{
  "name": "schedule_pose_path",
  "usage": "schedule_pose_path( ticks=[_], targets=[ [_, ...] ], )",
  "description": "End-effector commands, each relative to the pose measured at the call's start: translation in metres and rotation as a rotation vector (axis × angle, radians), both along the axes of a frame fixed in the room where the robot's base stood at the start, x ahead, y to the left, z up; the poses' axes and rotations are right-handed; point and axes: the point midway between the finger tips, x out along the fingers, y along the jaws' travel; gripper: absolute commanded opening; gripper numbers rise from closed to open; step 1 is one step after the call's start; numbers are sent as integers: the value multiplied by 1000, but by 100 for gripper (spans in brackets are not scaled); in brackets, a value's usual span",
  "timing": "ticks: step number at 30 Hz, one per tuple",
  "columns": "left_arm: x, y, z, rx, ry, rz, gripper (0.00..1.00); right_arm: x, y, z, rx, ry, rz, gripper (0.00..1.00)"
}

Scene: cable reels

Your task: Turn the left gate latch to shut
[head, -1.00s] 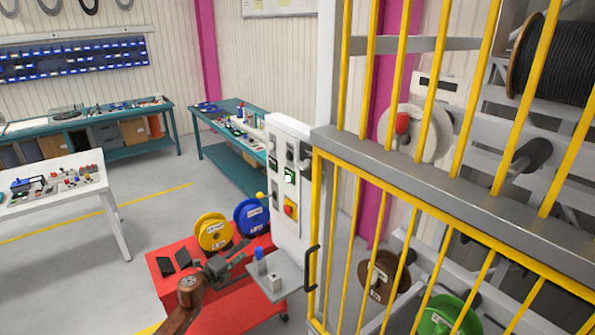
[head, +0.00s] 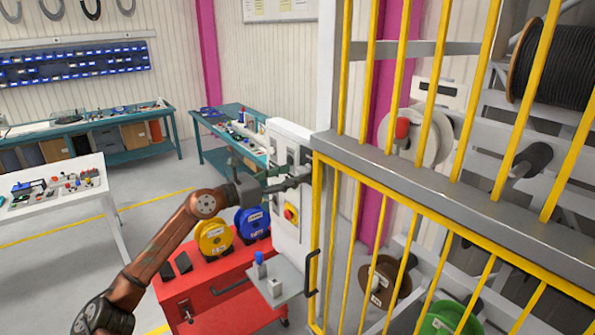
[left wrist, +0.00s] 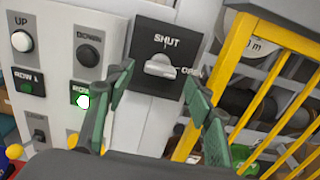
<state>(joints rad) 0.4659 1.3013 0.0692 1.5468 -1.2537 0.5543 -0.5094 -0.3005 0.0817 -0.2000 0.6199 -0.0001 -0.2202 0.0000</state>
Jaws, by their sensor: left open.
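The left gate latch (left wrist: 160,66) shows in the left wrist view as a pale grey handle on a black plate. SHUT is written above it and OPEN to its right. The handle lies nearly level, its right end towards OPEN. My left gripper (left wrist: 160,88) is open, with one green-padded finger either side of the handle in the picture; I see no clear contact. In the head view my left gripper (head: 297,181) reaches the white control panel (head: 288,143) beside the gate and hides the latch area. My right gripper is not in view.
The yellow barred gate (head: 415,180) with its grey rail stands right of the panel. Left of the latch are push buttons such as UP (left wrist: 22,41). A red cart (head: 215,275) with yellow (head: 213,235) and blue reels is below my arm. A small shelf (head: 283,283) juts out below the panel.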

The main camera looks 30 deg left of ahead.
Motion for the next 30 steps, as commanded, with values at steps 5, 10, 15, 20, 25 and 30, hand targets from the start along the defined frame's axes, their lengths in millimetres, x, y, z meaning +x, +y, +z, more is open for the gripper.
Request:
schedule_pose_path(
  ticks=[5, 10, 15, 20, 25, 30],
  targets=[
    [20, -9, 2, -3, -1, -1, 49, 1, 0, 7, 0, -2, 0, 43],
    [30, -13, 1, -3, 0, -1, 49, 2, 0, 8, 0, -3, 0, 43],
    [32, -13, 0, -2, 1, 0, 49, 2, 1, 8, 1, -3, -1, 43],
    [31, -13, 0, -2, 1, 0, 47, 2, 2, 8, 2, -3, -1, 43],
    [31, -13, 0, -2, 1, 0, 35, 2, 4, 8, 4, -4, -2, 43],
    [31, -13, 0, -2, 1, 0, 23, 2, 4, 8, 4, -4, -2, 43]
  ],
)
